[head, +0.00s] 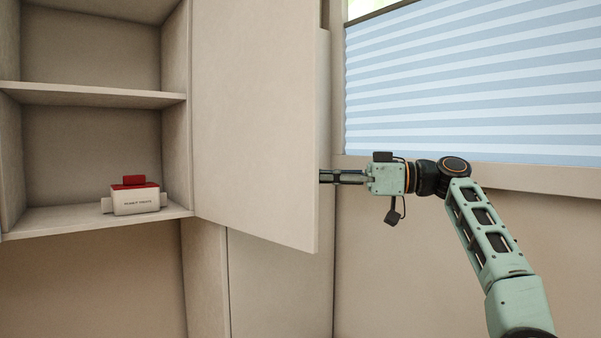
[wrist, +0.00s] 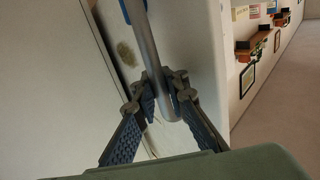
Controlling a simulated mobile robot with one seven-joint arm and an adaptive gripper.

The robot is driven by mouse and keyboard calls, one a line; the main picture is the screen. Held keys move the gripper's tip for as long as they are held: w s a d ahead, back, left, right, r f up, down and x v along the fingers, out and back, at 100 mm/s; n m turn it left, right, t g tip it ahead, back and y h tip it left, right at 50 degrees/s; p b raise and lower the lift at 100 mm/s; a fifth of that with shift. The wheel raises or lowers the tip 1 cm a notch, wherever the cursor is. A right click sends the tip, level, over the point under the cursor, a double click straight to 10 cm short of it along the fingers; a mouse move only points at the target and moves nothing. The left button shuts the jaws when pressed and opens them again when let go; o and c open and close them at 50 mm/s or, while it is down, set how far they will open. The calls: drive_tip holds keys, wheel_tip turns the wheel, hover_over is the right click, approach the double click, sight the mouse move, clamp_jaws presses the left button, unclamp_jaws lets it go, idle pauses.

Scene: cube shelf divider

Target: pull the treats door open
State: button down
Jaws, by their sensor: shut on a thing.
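The beige treats door (head: 255,110) stands swung wide open at the right of the shelf cabinet in the head view. My gripper (head: 328,177) reaches in from the right at the door's free edge, and its fingertips are hidden behind the panel there. In the wrist view my gripper (wrist: 163,98) is closed around a grey metal bar handle (wrist: 148,50), with one finger on each side of it. The handle has a blue part at its upper end. A red and white treats box (head: 136,202) sits in the lower open compartment.
The upper compartment above the shelf board (head: 95,95) looks empty. A window with a blue striped blind (head: 470,80) and its sill lie behind my arm at the right. Wall-mounted shelves (wrist: 258,40) and a bare floor show far off in the wrist view.

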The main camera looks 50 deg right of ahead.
drive_tip(key=shift+s+d+f, duration=0.1)
drive_tip(key=shift+d, duration=0.35)
drive_tip(key=c, duration=2.5)
unclamp_jaws()
drive_tip(key=o, duration=0.3)
drive_tip(key=shift+s, duration=0.25)
drive_tip(key=shift+o, duration=0.2)
drive_tip(key=v, duration=0.7)
drive_tip(key=shift+d, duration=0.15)
drive_tip(key=shift+s, duration=0.1)
